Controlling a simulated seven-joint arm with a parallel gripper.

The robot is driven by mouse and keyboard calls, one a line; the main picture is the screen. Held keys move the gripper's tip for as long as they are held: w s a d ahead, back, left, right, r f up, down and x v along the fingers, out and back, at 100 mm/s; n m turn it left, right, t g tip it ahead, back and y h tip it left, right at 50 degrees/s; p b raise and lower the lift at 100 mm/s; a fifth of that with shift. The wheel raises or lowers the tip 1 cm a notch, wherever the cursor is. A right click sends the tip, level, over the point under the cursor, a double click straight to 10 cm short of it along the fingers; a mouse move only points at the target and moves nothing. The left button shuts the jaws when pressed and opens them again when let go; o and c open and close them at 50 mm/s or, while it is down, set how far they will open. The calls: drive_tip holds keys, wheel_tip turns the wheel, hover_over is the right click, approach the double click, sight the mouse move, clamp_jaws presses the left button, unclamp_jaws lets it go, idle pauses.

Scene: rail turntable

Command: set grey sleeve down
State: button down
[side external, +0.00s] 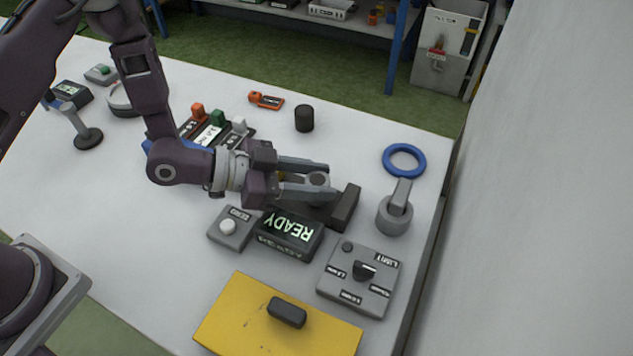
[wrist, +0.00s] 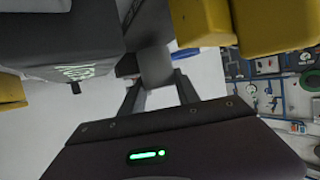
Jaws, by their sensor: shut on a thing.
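My gripper (side external: 312,180) reaches in from the left, low over the right half of the table. A dark base with a raised end block (side external: 345,206) lies under and beside the fingertips. The fingers hide the sleeve's lower part, so I cannot tell whether it touches the base.
A READY display (side external: 290,233) and a button box (side external: 234,228) stand close in front. A grey lever post (side external: 396,213), blue ring (side external: 404,160) and dial box (side external: 359,279) are at right. A black cylinder (side external: 304,118) stands behind. A yellow panel (side external: 275,325) is nearest.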

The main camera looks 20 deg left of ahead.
drive_tip(key=shift+f, duration=0.4)
drive_tip(key=shift+f, duration=0.15)
drive_tip(key=c, duration=1.2)
unclamp_jaws()
drive_tip(key=shift+o, duration=0.2)
drive_tip(key=shift+s+a+r, duration=0.1)
drive_tip(key=shift+a+r, duration=0.05)
drive_tip(key=shift+r, duration=0.1)
drive_tip(key=v, duration=0.7)
